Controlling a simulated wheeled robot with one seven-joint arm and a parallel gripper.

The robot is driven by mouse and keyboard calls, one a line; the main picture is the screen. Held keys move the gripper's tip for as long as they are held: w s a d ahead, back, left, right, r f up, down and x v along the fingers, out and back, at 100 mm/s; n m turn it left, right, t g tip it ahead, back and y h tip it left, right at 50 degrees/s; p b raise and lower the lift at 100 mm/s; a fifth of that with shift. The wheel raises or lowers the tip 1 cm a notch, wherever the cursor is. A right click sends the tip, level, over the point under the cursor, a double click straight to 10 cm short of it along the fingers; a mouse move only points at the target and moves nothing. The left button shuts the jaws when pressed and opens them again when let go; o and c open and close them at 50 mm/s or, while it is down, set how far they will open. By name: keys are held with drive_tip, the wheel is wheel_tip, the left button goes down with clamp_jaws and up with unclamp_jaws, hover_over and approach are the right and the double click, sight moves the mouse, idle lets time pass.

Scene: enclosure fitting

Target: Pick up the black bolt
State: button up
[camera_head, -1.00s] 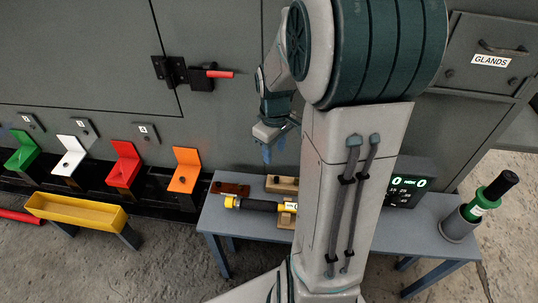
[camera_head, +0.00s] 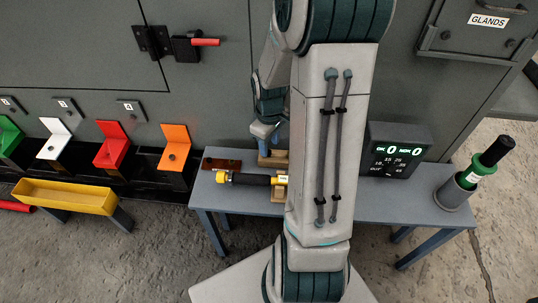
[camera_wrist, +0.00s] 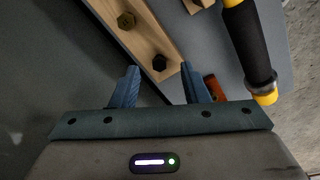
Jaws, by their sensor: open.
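The black bolt (camera_wrist: 159,62) is a dark hex head at the near end of a light wooden block (camera_wrist: 147,42) in the wrist view. A brassy bolt (camera_wrist: 126,20) sits further along the same block. My gripper (camera_wrist: 160,67) is open and empty, and the black bolt appears between its two blue fingertips. I cannot tell how far above the bolt the tips are. In the head view my gripper (camera_head: 265,133) is over the back of the grey bench, just above a wooden block (camera_head: 272,160); the bolts cannot be made out there.
A black and yellow tool (camera_head: 250,179) lies on the bench (camera_head: 405,208), beside a reddish-brown block (camera_head: 222,164). A display box (camera_head: 398,150) and a green-black tool in a cup (camera_head: 455,195) stand right. Colored bins and a yellow trough (camera_head: 65,197) are left.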

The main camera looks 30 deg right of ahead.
sight(270, 152)
wheel_tip(270, 152, down, 3)
drive_tip(key=shift+f+b, duration=0.1)
drive_tip(key=shift+b, duration=0.4)
clamp_jaws()
drive_tip(key=shift+r+p, duration=0.4)
drive_tip(key=shift+r, duration=0.3)
drive_tip(key=r, duration=0.1)
drive_tip(key=r+p, duration=0.2)
drive_tip(key=r, duration=0.1)
drive_tip(key=shift+s+d, duration=0.4)
drive_tip(key=s+d+r+p, duration=0.6)
drive_tip(key=s+r, duration=0.2)
drive_tip(key=shift+d+r, duration=0.35)
drive_tip(key=shift+r, duration=0.05)
